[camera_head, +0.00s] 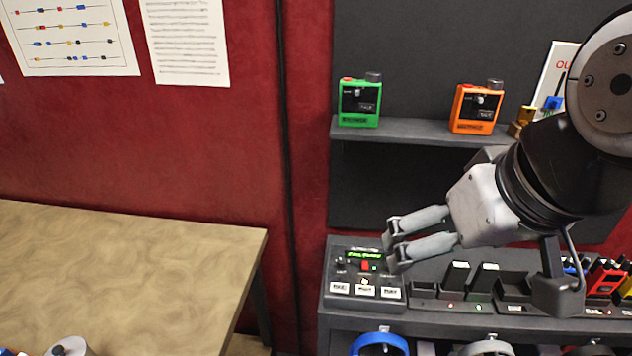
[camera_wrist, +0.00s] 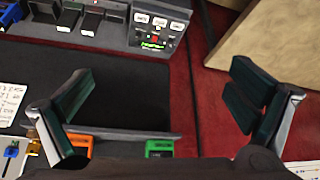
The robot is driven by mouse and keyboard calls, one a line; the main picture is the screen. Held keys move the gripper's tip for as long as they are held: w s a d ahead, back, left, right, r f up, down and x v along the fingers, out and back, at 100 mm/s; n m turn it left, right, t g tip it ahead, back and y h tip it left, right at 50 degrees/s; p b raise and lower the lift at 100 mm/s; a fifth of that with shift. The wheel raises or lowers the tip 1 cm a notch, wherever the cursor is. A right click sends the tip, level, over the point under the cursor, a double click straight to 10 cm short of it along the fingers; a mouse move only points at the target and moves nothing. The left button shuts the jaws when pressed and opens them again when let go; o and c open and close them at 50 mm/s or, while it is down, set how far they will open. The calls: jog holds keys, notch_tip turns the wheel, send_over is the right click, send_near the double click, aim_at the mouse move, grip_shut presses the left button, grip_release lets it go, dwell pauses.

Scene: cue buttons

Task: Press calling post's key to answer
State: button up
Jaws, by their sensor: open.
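A dark call panel (camera_head: 338,262) sits at the left end of the desk console, with a small lit green display (camera_head: 365,255) whose text I cannot read. Along its front are three pale keys: left (camera_head: 340,288), middle (camera_head: 365,290) and right (camera_head: 391,292). A small yellowish light shows just above the middle key. My gripper (camera_head: 393,243) is open and empty, above and beside the panel's right edge, apart from the keys. In the wrist view the panel's keys (camera_wrist: 159,22) show at the top, beyond my spread fingers (camera_wrist: 160,100). The key labels are too small to read.
A green radio (camera_head: 360,103) and an orange radio (camera_head: 476,108) stand on the shelf (camera_head: 400,130) behind. Right of the panel are several dark console slots (camera_head: 466,280). A blue headset (camera_head: 380,340) hangs below. A wooden table (camera_head: 120,270) stands at left.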

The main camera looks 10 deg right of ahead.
grip_shut()
dwell(1.4)
